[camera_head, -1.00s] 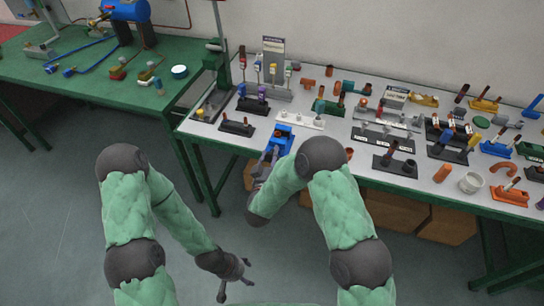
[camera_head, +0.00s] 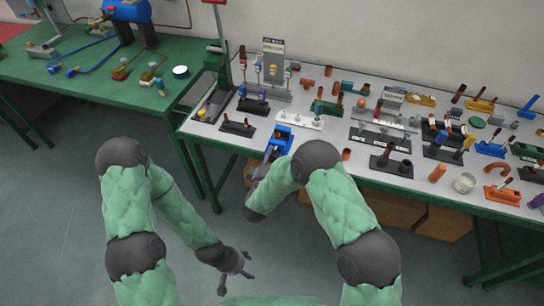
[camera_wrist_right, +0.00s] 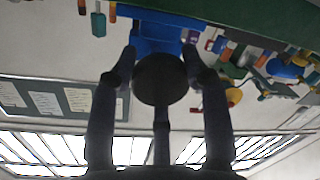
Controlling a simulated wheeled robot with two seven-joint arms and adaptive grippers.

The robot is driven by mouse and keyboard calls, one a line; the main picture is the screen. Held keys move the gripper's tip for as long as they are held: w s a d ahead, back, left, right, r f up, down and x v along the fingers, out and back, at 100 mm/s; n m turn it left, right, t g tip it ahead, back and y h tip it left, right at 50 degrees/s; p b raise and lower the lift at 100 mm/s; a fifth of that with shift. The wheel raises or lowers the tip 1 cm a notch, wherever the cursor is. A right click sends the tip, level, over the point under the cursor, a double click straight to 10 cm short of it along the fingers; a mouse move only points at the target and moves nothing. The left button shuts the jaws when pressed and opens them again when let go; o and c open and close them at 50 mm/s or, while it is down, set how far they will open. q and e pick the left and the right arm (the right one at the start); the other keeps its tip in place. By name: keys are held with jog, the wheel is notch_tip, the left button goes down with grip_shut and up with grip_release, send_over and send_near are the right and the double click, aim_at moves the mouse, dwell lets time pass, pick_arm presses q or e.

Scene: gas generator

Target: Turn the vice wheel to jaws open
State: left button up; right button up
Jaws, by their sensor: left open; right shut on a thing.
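The blue vice (camera_head: 284,135) stands at the front edge of the grey-topped table, left of its middle. My right gripper (camera_head: 268,160) reaches it from the front, partly hidden by my own arm in the head view. In the right wrist view, its fingers surround a dark round wheel (camera_wrist_right: 160,82), with the blue vice body (camera_wrist_right: 150,35) behind it. The gripper is shut on the wheel. The gap between the vice jaws is too small to judge. My left gripper (camera_head: 237,282) is open and empty, low over the floor in front of the table.
A white rack (camera_head: 300,121) and a dark block with pegs (camera_head: 237,126) stand near the vice. Many small fixtures fill the table to the right. A green table (camera_head: 90,80) stands at left. Cardboard boxes (camera_head: 395,212) sit under the table. The floor at left is clear.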

jog(key=shift+w+a+r, duration=0.2)
jog(key=shift+w+r, duration=0.05)
jog(key=shift+r, duration=0.2)
jog(key=o, duration=1.2)
jog(key=shift+c, duration=0.2)
jog(key=shift+s+f, duration=0.1)
jog(key=shift+f, duration=0.15)
jog(key=v, duration=1.2)
